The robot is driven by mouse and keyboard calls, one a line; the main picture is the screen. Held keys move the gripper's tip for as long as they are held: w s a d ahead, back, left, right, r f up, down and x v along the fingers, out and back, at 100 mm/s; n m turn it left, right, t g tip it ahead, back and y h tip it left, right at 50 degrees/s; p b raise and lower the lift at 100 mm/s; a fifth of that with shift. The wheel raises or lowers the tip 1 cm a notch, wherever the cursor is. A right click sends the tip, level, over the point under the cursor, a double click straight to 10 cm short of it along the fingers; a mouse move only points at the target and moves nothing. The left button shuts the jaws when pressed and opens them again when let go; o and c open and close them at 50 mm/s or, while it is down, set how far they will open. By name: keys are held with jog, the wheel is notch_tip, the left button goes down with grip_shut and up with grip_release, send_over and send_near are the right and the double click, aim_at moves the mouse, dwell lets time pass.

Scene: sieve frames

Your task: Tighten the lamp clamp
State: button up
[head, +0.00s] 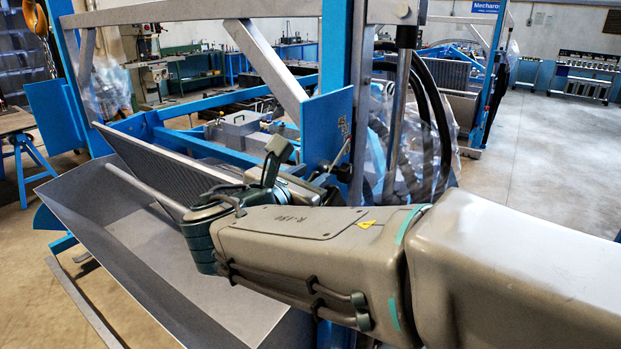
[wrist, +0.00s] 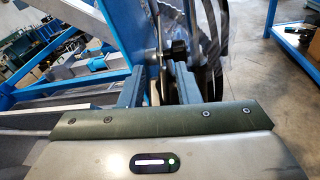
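My gripper (wrist: 157,72) shows in the wrist view with its two grey fingers apart, and I see nothing clearly held between them. In the head view my gripper (head: 318,182) is at the end of my arm, beside the blue upright post; its fingers are partly hidden. A small dark fitting with a lever (head: 340,158) sits on the post just beyond the fingers. In the wrist view a black knob-like part (wrist: 180,48) stands just past the right finger. I cannot tell for sure which of these is the lamp clamp, and no lamp is clearly visible.
The blue post (head: 336,50) and its blue plate (head: 327,125) stand close to the gripper. Black hoses (head: 432,110) and a grey rod (head: 398,110) are to its right. A grey metal trough (head: 150,250) lies left. The floor at right (head: 560,160) is open.

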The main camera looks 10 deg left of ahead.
jog(key=shift+d+f, duration=0.1)
jog(key=shift+s, duration=0.15)
jog(key=b+v, duration=0.2)
jog(key=v, duration=1.1)
jog(key=shift+s+a, duration=0.2)
jog(key=shift+a, duration=0.05)
